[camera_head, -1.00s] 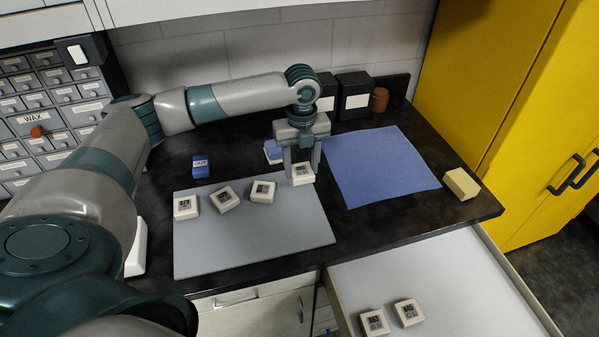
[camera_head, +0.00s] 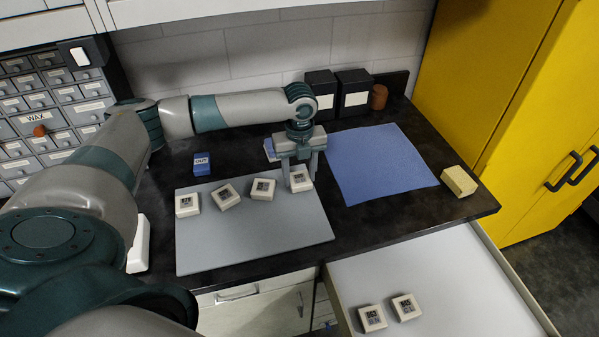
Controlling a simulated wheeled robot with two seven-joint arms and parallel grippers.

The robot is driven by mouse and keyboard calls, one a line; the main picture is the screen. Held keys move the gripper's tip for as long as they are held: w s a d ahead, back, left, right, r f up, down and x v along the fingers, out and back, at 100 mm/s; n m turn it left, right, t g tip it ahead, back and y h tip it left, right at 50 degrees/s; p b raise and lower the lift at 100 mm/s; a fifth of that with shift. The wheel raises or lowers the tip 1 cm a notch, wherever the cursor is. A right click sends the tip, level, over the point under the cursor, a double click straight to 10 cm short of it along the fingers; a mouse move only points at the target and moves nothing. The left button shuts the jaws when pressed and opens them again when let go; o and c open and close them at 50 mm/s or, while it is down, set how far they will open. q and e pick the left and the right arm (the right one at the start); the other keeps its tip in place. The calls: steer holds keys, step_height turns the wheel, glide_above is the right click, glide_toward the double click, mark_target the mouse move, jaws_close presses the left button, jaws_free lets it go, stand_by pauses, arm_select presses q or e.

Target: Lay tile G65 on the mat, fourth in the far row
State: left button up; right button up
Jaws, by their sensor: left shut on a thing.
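The grey mat (camera_head: 260,240) lies on the dark counter. Three cream tiles sit in its far row: the first tile (camera_head: 187,205), the second tile (camera_head: 226,196) and the third tile (camera_head: 263,189). My left gripper (camera_head: 300,176) points down over the mat's far right corner. It is shut on a cream tile (camera_head: 300,182), right of the third tile. The tile is at or very near the mat surface; I cannot tell if it touches. Its label is too small to read. My right gripper is not in view.
Two more tiles (camera_head: 372,318) (camera_head: 405,307) lie in the open drawer (camera_head: 440,285). A blue cloth (camera_head: 380,165) lies to the right, with a yellowish block (camera_head: 459,181) beyond it. A blue OUT block (camera_head: 201,164) stands behind the mat. The mat's near half is clear.

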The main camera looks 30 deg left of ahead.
mark_target(300, 178)
arm_select(q)
steer(key=o, duration=1.1)
steer(key=shift+f, duration=0.1)
steer(key=shift+o, duration=0.2)
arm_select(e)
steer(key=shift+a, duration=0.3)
arm_select(q)
steer(key=shift+r+b, duration=0.35)
steer(key=shift+r, duration=0.4)
step_height(300, 178, up, 11)
steer(key=b, duration=0.3)
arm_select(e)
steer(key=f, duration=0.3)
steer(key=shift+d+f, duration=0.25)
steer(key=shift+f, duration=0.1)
